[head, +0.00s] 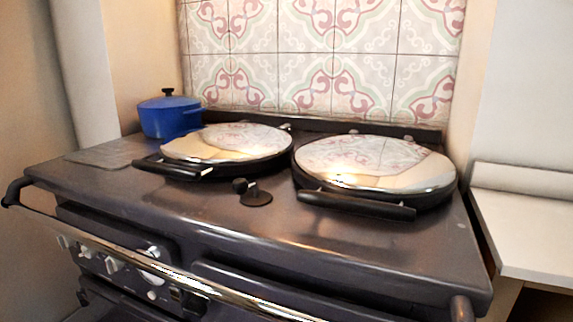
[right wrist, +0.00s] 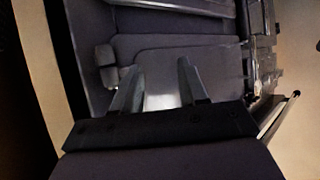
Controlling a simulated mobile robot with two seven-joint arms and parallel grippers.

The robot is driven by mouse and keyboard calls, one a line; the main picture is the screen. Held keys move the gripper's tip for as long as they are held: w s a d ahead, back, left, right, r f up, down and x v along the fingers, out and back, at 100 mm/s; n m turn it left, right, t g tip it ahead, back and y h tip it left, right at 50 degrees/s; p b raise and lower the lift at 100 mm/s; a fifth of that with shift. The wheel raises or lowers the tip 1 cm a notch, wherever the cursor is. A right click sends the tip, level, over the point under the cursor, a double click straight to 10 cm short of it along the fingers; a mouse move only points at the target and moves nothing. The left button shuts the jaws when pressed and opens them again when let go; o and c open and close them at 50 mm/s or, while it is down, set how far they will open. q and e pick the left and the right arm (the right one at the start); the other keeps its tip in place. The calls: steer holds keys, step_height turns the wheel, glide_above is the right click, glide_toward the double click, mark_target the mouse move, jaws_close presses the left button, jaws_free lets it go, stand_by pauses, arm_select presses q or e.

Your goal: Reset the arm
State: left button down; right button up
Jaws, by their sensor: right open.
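My right gripper (right wrist: 158,88) shows in the right wrist view, its two grey fingers apart with nothing between them. Beyond the fingers are dark panels of the stove, and I cannot tell how far away they are. Neither gripper shows in the head view. My left gripper is in no view. The dark stove (head: 330,245) fills the middle of the head view, with two round shiny lids (head: 230,142) and (head: 375,163) shut on its top.
A blue lidded pot (head: 168,117) stands at the stove's back left. A small black knob-like piece (head: 254,193) sits between the lids. A metal rail (head: 170,262) runs along the stove's front. A pale counter (head: 530,230) is at the right. Patterned tiles (head: 320,55) cover the back wall.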

arm_select(q)
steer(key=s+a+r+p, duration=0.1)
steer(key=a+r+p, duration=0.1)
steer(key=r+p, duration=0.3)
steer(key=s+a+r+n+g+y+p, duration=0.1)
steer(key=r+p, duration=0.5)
steer(key=p, duration=0.7)
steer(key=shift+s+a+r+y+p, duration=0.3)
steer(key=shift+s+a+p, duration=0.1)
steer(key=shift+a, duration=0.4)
arm_select(e)
steer(key=s+d+r, duration=0.1)
steer(key=d+r, duration=0.1)
steer(key=r, duration=0.3)
steer(key=s+d+r+m+g+h, duration=0.1)
steer(key=s+d+r, duration=0.1)
steer(key=r, duration=0.4)
steer(key=shift+d+r+h, duration=0.3)
